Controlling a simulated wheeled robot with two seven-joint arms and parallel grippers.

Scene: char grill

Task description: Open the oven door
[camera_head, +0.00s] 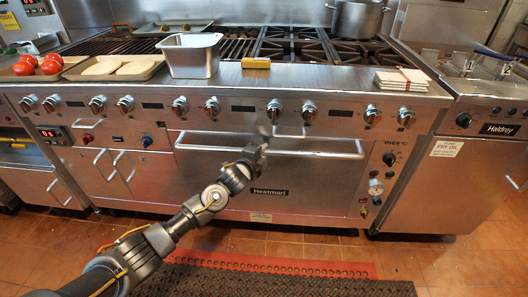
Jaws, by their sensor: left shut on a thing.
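The oven door (300,175) is a wide steel panel under the range's knobs, with a "Heatmari" label low on it. It looks closed. Its long horizontal handle (320,154) runs across the top of the door. My left gripper (262,138) is at the handle, left of its middle, and is shut on it. The gripper's own body partly hides the fingers and that part of the handle. My right gripper is not in this view.
Above the door are several knobs (274,109) and a front ledge with a steel pan (190,57), a yellow block (256,63) and stacked cloths (402,79). A fryer (487,127) stands at right. A dark mat (290,281) lies on the open floor in front.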

